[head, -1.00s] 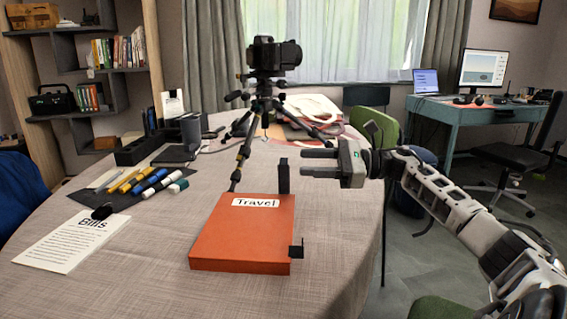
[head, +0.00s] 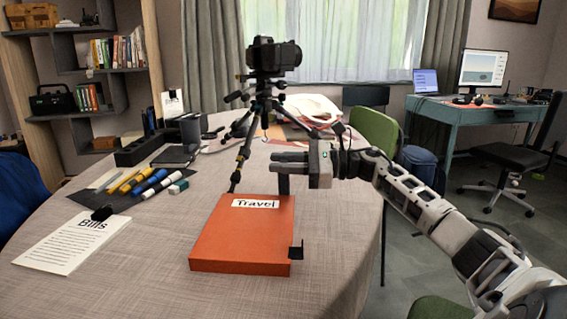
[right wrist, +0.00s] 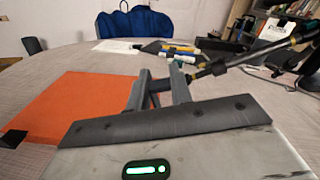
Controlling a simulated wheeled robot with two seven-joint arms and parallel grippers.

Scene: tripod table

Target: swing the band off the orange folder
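The orange folder (head: 240,240), labelled "Travel", lies flat on the table. A dark upright strip, seemingly the band (head: 284,186), stands at its far right corner, its top partly hidden by my right gripper. A small black tab (head: 296,250) sits at the near right corner. My right gripper (head: 274,163) reaches in from the right, its fingers level with the strip's top. In the right wrist view the fingers (right wrist: 158,72) are apart, with a dark piece between them; I cannot tell whether they touch it. The folder (right wrist: 75,110) shows on the left there. My left gripper is out of view.
A camera tripod (head: 262,100) stands just behind the folder, one leg ending near its far edge. Several markers (head: 150,182) and a "Bills" sheet (head: 72,242) lie to the left. The table in front of the folder is clear. A green chair (head: 376,130) stands at right.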

